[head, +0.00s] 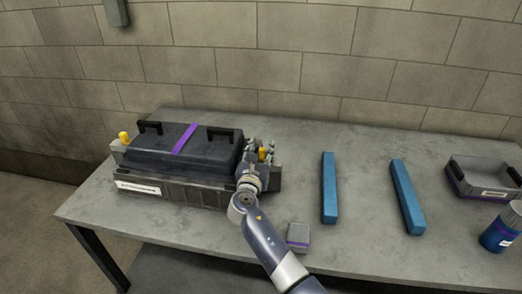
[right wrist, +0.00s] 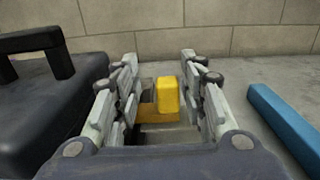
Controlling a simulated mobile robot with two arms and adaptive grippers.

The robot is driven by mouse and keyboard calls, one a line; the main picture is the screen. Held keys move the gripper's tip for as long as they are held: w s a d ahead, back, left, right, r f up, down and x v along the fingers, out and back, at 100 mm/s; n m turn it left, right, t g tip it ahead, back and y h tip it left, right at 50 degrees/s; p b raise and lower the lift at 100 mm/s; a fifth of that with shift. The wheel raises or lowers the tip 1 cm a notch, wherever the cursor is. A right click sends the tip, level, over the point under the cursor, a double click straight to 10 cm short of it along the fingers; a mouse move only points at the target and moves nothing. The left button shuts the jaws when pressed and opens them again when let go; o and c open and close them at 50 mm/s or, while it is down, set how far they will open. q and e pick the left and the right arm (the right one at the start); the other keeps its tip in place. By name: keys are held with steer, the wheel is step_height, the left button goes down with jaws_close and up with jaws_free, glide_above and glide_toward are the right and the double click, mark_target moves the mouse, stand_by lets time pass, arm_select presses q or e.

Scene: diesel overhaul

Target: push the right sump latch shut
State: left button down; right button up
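The sump (head: 170,190) is a grey box with a dark lid (head: 205,152) on the table's left part. The yellow right sump latch (right wrist: 168,97) stands up from a flat orange-yellow base at the box's right end. It shows partly in the head view (head: 263,153), between my gripper's fingers. My right gripper (head: 260,158) is at that end, its fingers spread. In the right wrist view the open fingers (right wrist: 160,68) stand on either side of the latch, with gaps; I cannot tell whether anything touches. My left gripper is not in view.
The lid has black handles (head: 221,133) and a purple stripe (head: 186,138). A yellow left latch (head: 124,137) is at the far end. Two blue bars (head: 329,188), a small grey block (head: 298,236), a grey tray (head: 477,190) and a blue container (head: 499,235) lie to the right.

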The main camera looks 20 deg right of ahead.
steer(key=shift+s, duration=0.3)
steer(key=v, duration=1.1)
steer(key=shift+a, duration=0.35)
steer(key=shift+s+f, duration=0.15)
steer(key=shift+s, duration=0.05)
